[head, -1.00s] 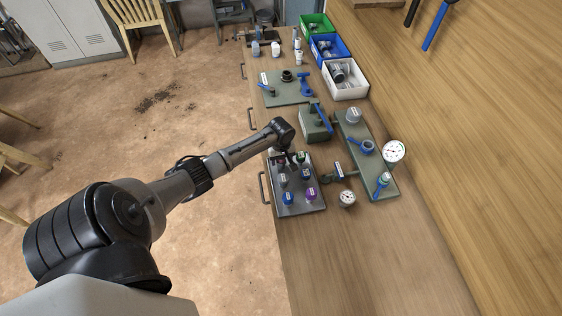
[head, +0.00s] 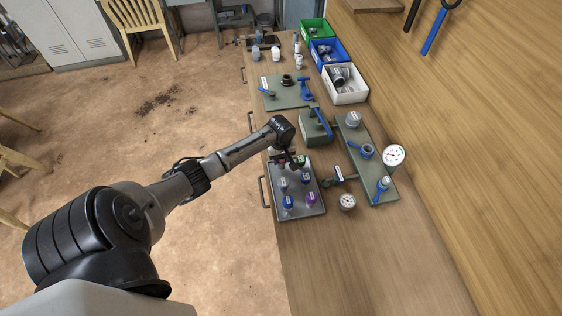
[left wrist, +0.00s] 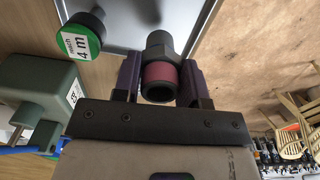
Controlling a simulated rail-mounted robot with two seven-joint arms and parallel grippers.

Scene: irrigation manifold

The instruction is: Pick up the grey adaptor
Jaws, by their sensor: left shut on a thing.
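My left gripper (head: 288,160) is over the far left part of a grey tray (head: 316,209). In the left wrist view its fingers (left wrist: 158,82) are shut on a dark grey pipe adaptor with a maroon band (left wrist: 159,72), its open end facing the camera. In the head view the gripper mostly hides this piece. In the tray stand grey pieces (head: 283,182), a blue piece (head: 288,201) and a purple piece (head: 311,198). A dark cap with a green label (left wrist: 80,42) shows beside the left finger in the wrist view. My right gripper is out of view.
A green-grey block with a blue lever (head: 315,130) stands just behind the tray. A green board with a gauge (head: 394,156) lies to the right, and a small gauge (head: 347,201) sits beside the tray. Bins (head: 345,97) line the back right. The near bench is clear.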

